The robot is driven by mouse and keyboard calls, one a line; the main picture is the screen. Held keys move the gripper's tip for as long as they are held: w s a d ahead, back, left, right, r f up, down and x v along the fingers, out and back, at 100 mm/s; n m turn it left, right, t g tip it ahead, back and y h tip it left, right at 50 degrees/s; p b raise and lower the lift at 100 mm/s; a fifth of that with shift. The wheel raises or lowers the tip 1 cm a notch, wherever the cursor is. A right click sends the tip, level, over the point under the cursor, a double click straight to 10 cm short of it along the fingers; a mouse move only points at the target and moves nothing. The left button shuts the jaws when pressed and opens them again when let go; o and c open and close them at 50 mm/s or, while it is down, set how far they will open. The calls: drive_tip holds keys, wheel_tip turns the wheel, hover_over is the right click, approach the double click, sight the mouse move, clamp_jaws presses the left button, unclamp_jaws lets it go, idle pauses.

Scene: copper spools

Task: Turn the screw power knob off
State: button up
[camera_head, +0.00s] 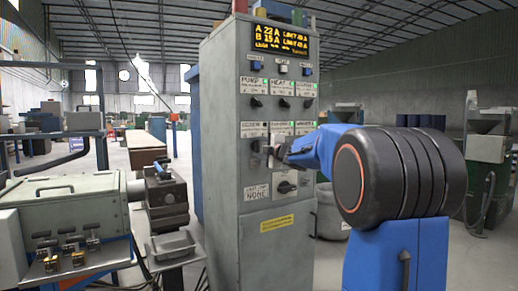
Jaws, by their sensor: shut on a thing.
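A tall grey control cabinet (222,170) stands in the middle, with two rows of labelled knobs on its front. The screw power knob (257,147) seems to be the left one of the lower row; its label above is small and hard to read. My gripper (268,151) reaches in from the right at this knob and is shut on it. The fingers and the knob are dark and small, so the angle of the knob cannot be told.
Another black knob (286,187) sits just below, beside a plate reading NONE. Upper-row knobs (256,102) are above my gripper. A lit display (280,40) tops the panel. A grey-green machine (70,205) with a metal tray (171,246) stands close on the left.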

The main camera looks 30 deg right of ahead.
drive_tip(key=shift+f+n, duration=0.1)
drive_tip(key=shift+n, duration=0.4)
drive_tip(key=o, duration=1)
drive_tip(key=shift+o, duration=0.2)
drive_tip(key=shift+s, duration=0.1)
drive_tip(key=shift+s, duration=0.4)
drive_tip(key=s, duration=1.6)
drive_tip(key=shift+s+d, duration=0.2)
drive_tip(key=shift+d, duration=0.05)
